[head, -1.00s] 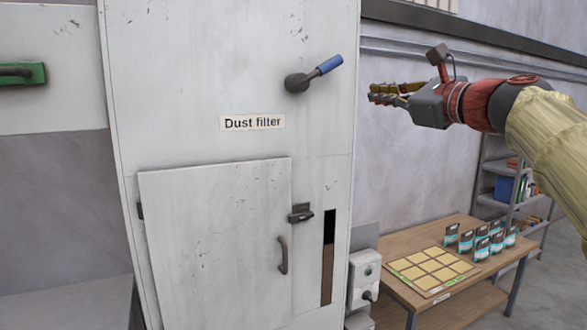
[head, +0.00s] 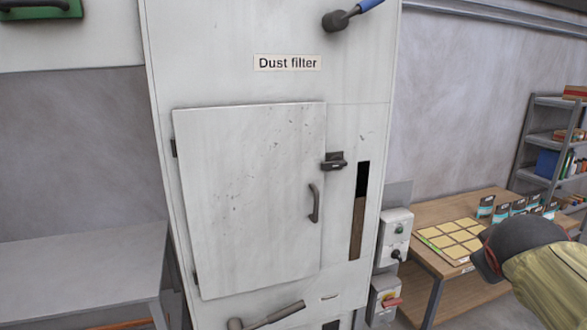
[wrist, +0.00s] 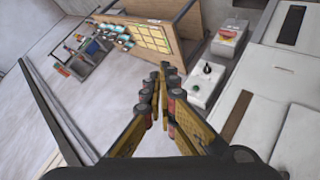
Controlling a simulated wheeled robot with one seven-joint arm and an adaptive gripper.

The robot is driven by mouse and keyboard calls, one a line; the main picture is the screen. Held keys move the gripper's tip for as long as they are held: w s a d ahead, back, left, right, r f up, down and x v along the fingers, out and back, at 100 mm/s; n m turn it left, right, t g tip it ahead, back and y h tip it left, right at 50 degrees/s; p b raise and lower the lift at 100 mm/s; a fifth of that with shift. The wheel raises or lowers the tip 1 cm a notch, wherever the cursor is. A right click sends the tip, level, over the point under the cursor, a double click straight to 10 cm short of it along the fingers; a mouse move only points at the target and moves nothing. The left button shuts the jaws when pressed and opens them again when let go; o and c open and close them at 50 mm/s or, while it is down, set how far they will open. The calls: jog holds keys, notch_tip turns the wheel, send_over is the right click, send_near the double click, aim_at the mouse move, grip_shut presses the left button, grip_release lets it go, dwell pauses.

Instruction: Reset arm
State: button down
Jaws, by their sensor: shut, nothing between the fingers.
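My gripper (wrist: 164,75) shows in the wrist view with its two yellow-and-dark fingers brought together at the tips and nothing between them. It is in free air, pointing towards the control boxes and the table. In the head view only part of my arm shows at the lower right; the fingers are out of view there. The dust filter cabinet (head: 285,88) stands in the middle of the head view. Its door (head: 250,200) looks shut. The blue-handled lever (head: 345,15) above it points up to the right.
A wooden table (head: 424,265) with a grid of yellow squares (head: 455,240) and several pouches (head: 500,213) stands right of the cabinet. Grey control boxes (head: 395,228) hang between them. A shelf (head: 540,140) stands at the back right. A hammer-like handle (head: 270,316) shows below the door.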

jog(key=s+a+f+g+y+b, duration=0.1)
jog(key=s+a+f+y+b, duration=0.1)
jog(key=s+a+f, duration=0.4)
jog(key=s+a+f+m+g+y+b, duration=0.1)
jog(key=s+a+f+y+b, duration=0.1)
jog(key=s+a+f+b, duration=0.2)
jog(key=s+a+f+m+g+y+b, duration=0.1)
jog(key=s+a+f+b, duration=0.3)
jog(key=f, duration=1.3)
jog(key=s+a+y, duration=0.1)
jog(key=s+a, duration=0.2)
jog(key=a, duration=0.3)
jog(key=shift+s+a+f, duration=0.3)
